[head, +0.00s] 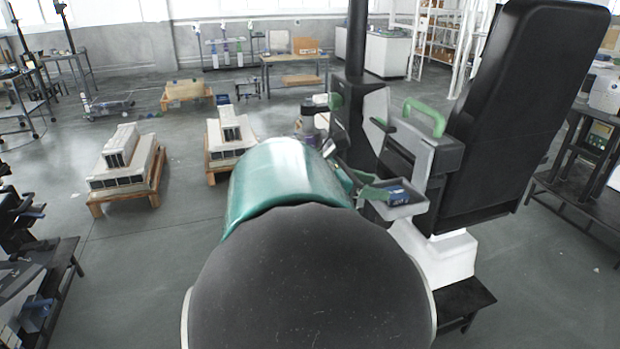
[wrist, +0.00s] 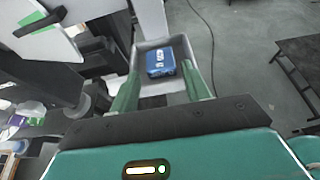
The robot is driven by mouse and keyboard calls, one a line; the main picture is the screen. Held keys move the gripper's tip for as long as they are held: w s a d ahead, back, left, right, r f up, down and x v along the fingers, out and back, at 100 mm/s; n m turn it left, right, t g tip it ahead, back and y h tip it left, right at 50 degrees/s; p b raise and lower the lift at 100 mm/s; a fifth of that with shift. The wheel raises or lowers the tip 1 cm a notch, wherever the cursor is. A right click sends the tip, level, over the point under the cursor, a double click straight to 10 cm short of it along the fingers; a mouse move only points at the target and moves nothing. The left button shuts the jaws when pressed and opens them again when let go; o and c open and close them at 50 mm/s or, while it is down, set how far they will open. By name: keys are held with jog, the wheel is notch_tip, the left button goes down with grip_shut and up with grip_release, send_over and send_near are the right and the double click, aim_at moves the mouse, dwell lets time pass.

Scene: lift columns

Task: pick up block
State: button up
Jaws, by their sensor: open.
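The block (wrist: 160,61) is blue with white markings on its top. It lies in a small grey tray (wrist: 179,43) and shows between my gripper's fingers in the wrist view. In the head view the block (head: 397,191) sits in the tray (head: 408,210) at the right of my arm. My gripper (wrist: 162,82) is open, with one green finger on each side of the block in the picture. I cannot tell how far the fingertips are above the tray. My arm hides part of the gripper in the head view.
A tall black panel (head: 515,110) stands right behind the tray. A black column (head: 357,40) with a green-handled unit (head: 425,118) is close by. Pallets with stacked pale parts (head: 125,165) stand on the floor at left. The floor (head: 130,270) at front left is clear.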

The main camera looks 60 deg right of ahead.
jog(key=shift+x, duration=3.8)
jog(key=shift+w+f, duration=0.15)
jog(key=shift+c, duration=0.2)
jog(key=c, duration=0.9)
jog(key=shift+o, duration=0.2)
